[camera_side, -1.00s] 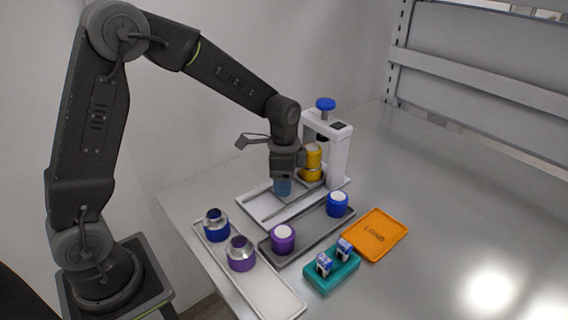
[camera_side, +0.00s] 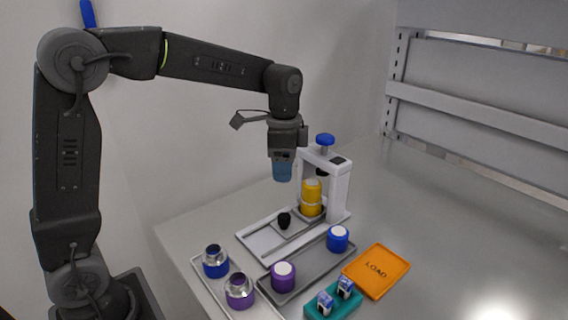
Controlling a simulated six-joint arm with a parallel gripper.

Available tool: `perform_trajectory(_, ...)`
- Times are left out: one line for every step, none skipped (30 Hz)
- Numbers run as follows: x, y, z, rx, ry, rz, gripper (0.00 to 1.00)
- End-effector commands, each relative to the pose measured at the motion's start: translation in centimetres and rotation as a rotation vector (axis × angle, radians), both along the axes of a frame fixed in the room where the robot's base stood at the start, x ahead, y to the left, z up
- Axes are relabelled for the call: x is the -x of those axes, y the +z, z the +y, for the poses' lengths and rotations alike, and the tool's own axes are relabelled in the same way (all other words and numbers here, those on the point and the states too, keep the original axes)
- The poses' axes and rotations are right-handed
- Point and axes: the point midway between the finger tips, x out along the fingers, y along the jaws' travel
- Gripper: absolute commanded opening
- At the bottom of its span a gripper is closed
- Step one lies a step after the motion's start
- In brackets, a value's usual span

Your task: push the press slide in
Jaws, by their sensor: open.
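The press (camera_side: 341,188) is a white frame with a blue knob (camera_side: 325,139) on top, standing at the back of a white base. Its slide (camera_side: 289,226) is a small plate with a black knob (camera_side: 284,220) at its front end, on the rails of the base. A yellow cylinder (camera_side: 311,197) stands upright on the slide's far end, beneath or just in front of the press head; I cannot tell exactly. My gripper (camera_side: 282,172) hangs above the black knob, pointing down, apart from it and holding nothing visible. Its blue fingertips overlap in this view.
A grey tray (camera_side: 310,267) holds a purple and a blue white-topped jar. A white tray (camera_side: 205,281) at front left holds two silver-topped jars. An orange LOAD tray (camera_side: 377,270) and a teal holder (camera_side: 333,304) are at the right. The table's right side is clear.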

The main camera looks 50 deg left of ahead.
Motion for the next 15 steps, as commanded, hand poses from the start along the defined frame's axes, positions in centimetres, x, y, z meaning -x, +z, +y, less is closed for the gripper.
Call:
perform_trajectory(0.00, 0.00, 0.00, 0.000, 0.000, 0.000, 0.59)
perform_trajectory(-0.01, 0.00, 0.00, 0.000, 0.000, 0.000, 0.59)
perform_trajectory(-0.01, -0.01, 0.00, 0.000, 0.000, 0.000, 0.59)
perform_trajectory(-0.01, -0.01, 0.00, 0.000, -0.002, 0.000, 0.59)
perform_trajectory(-0.04, -0.03, 0.02, 0.001, -0.010, 0.001, 0.59)
perform_trajectory(-0.08, -0.06, 0.04, 0.002, -0.032, 0.004, 0.59)
perform_trajectory(-0.14, -0.09, 0.08, 0.004, -0.060, 0.006, 0.59)
perform_trajectory(-0.21, -0.12, 0.13, 0.006, -0.094, 0.010, 0.59)
perform_trajectory(-0.31, -0.14, 0.20, 0.009, -0.144, 0.014, 0.59)
perform_trajectory(-0.38, -0.16, 0.24, 0.011, -0.181, 0.018, 0.59)
perform_trajectory(-0.44, -0.19, 0.28, 0.014, -0.214, 0.021, 0.59)
perform_trajectory(-0.48, -0.26, 0.33, 0.018, -0.253, 0.026, 0.59)
perform_trajectory(-0.50, -0.33, 0.35, 0.019, -0.277, 0.029, 0.59)
perform_trajectory(-0.52, -0.43, 0.35, 0.021, -0.295, 0.031, 0.59)
perform_trajectory(-0.54, -0.62, 0.37, 0.022, -0.311, 0.033, 0.59)
